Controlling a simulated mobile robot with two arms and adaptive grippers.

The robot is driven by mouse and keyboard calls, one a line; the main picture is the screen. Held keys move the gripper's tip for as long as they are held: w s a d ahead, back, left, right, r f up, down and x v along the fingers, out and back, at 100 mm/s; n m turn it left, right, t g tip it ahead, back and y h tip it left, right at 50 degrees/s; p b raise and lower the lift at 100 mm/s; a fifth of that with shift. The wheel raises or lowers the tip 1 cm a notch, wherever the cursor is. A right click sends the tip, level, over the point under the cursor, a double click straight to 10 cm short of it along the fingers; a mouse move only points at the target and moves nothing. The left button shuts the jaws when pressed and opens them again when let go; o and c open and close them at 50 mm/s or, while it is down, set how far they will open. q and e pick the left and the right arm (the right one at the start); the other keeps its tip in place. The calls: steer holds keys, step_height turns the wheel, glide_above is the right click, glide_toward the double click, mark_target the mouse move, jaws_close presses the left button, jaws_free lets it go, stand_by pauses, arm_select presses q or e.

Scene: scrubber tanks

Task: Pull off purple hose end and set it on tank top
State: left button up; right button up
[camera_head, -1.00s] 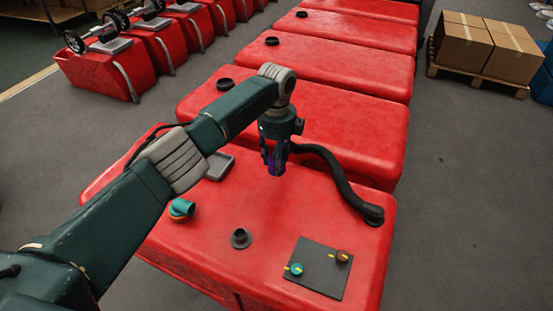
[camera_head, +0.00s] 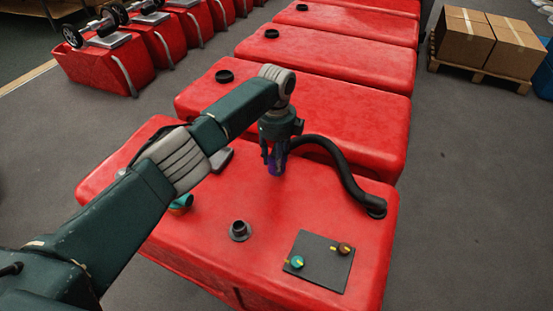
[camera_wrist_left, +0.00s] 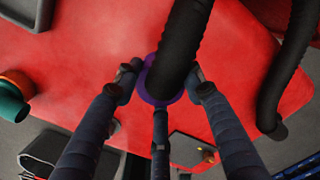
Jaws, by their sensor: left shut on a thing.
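My left gripper (camera_head: 274,166) is shut on the purple hose end (camera_head: 279,168), over the nearest red tank's top (camera_head: 330,205). In the left wrist view its fingers (camera_wrist_left: 160,100) close around the purple collar (camera_wrist_left: 144,88). A black corrugated hose (camera_head: 343,172) runs from the hose end to a fitting at the tank's right edge; it also shows in the wrist view (camera_wrist_left: 185,40). I cannot tell whether the hose end touches the tank. A black port (camera_head: 239,231) stands open on the tank top, apart from the gripper. My right gripper is not in view.
A dark plate with two knobs (camera_head: 318,272) lies at the tank's front right. A teal and orange fitting (camera_head: 181,202) and a grey tray (camera_head: 220,163) are at the left, partly behind my arm. Bare red top lies around the port. More red tanks (camera_head: 340,60) stand behind.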

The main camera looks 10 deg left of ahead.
arm_select(q)
steer(key=shift+f+b, duration=1.8)
steer(key=shift+f, duration=0.7)
steer(key=o, duration=1.8)
steer(key=shift+r, duration=0.15)
steer(key=shift+r+p, duration=3.45)
steer(key=shift+r, duration=0.45)
steer(key=shift+s+f, duration=0.1)
